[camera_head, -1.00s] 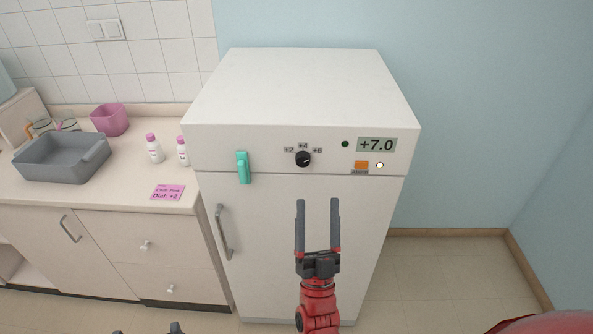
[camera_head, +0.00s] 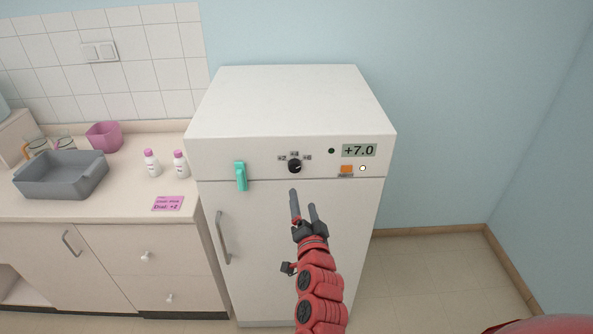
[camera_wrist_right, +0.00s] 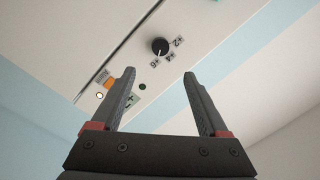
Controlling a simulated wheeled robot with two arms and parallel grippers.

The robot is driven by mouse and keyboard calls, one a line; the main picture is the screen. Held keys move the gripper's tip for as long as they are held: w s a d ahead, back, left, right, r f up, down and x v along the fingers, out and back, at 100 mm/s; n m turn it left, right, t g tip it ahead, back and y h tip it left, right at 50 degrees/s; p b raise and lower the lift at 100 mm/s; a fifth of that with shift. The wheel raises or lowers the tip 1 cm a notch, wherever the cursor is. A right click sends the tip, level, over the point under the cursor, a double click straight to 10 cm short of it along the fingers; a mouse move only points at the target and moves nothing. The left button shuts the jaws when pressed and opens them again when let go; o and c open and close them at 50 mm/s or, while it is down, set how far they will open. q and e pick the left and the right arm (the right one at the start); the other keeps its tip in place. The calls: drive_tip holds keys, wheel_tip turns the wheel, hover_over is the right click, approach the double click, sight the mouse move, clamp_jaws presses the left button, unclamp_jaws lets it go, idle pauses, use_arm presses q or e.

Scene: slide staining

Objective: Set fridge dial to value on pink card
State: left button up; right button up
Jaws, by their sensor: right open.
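The white fridge (camera_head: 290,105) has a black round dial (camera_head: 294,166) on its front panel, with marks +2, +4 and +6 around it. The dial's small white mark seems to face the +6 side. The dial also shows in the right wrist view (camera_wrist_right: 160,46), ahead of the fingers. The pink card (camera_head: 168,203) lies on the counter and reads "Dial: +2". My right gripper (camera_head: 302,198) is open and empty, below the dial and apart from it. It also shows in the right wrist view (camera_wrist_right: 160,75). My left gripper is out of view.
A display (camera_head: 359,150) reads +7.0, above an orange button (camera_head: 346,169) and a lit lamp (camera_head: 363,168). The counter holds two bottles (camera_head: 152,164), a grey tray (camera_head: 60,176) and a pink container (camera_head: 104,137).

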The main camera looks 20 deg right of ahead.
sight(296, 168)
drive_tip(key=w+p, duration=0.1)
drive_tip(key=w, duration=0.3)
drive_tip(key=w+d+p, duration=0.1)
drive_tip(key=w, duration=0.2)
drive_tip(key=w+d+p, duration=0.1)
drive_tip(key=w+p, duration=0.1)
drive_tip(key=w, duration=0.2)
drive_tip(key=shift+w+d+r, duration=0.1)
drive_tip(key=shift+w+r, duration=0.1)
drive_tip(key=shift+w, duration=0.15)
drive_tip(key=shift+w+d+f+p, duration=0.2)
drive_tip(key=shift+w+p, duration=0.15)
drive_tip(key=shift+w, duration=0.3)
drive_tip(key=shift+c, duration=0.3)
clamp_jaws()
